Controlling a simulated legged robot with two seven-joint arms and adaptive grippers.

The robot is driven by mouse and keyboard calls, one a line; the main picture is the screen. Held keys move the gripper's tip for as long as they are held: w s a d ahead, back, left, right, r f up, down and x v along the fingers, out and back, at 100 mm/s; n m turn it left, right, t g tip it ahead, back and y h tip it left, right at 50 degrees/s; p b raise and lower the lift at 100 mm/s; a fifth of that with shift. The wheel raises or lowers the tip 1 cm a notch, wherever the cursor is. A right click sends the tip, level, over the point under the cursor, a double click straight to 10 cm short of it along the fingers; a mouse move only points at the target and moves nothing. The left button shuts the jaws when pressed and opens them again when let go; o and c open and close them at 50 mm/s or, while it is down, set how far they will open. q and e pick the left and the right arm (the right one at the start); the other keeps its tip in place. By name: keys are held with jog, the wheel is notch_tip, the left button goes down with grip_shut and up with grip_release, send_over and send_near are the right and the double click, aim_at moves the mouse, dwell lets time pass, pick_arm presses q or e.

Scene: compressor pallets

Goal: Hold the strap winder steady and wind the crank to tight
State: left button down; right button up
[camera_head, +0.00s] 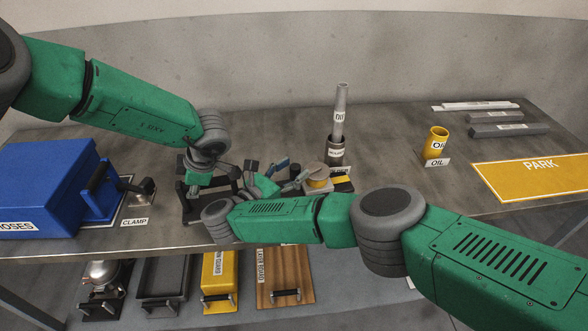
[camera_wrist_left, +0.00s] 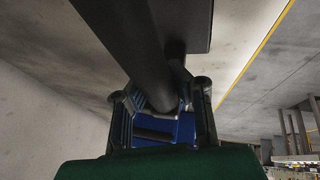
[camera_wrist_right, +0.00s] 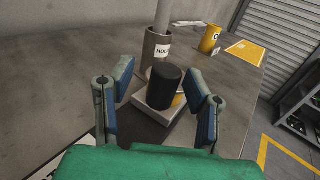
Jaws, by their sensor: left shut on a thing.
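My left gripper (camera_head: 203,182) is low over the bench, left of centre. In the left wrist view its blue-padded fingers (camera_wrist_left: 158,120) are shut around a thick dark bar (camera_wrist_left: 147,55), which I take to be the strap winder's handle. The winder's body (camera_head: 318,180) is a grey block with a yellow part, partly hidden behind my right arm. In the right wrist view a black upright knob (camera_wrist_right: 165,88), seemingly the crank's, stands above the grey block. My right gripper (camera_wrist_right: 160,103) is open, its fingers on either side of the knob with visible gaps. Any strap is hidden.
A dark holder (camera_head: 336,152) with a grey tube stands just behind the winder. A blue box (camera_head: 45,188) and a clamp (camera_head: 143,190) are at left. A yellow oil cup (camera_head: 436,141), grey bars (camera_head: 495,117) and a yellow PARK mat (camera_head: 535,177) are at right. Several items sit below the bench's front edge.

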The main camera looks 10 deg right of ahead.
jog(key=shift+d, duration=0.3)
